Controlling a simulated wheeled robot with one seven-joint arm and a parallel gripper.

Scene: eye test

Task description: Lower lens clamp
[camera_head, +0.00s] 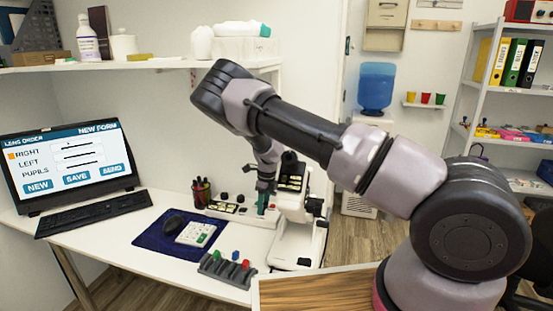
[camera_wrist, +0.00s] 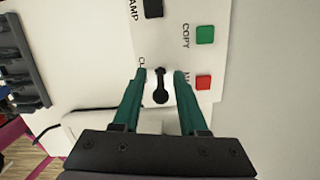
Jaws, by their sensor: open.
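In the wrist view a black lever (camera_wrist: 161,88) with a round end stands on a white patch of the machine panel (camera_wrist: 185,15). A label starting with "CL" sits beside it, partly hidden by a finger. My gripper (camera_wrist: 160,74) is open, its green fingertips one on each side of the lever. I cannot tell whether they touch it.
The panel also has a green button (camera_wrist: 205,34) marked COPY, a red button (camera_wrist: 204,83) and a black switch (camera_wrist: 153,8).

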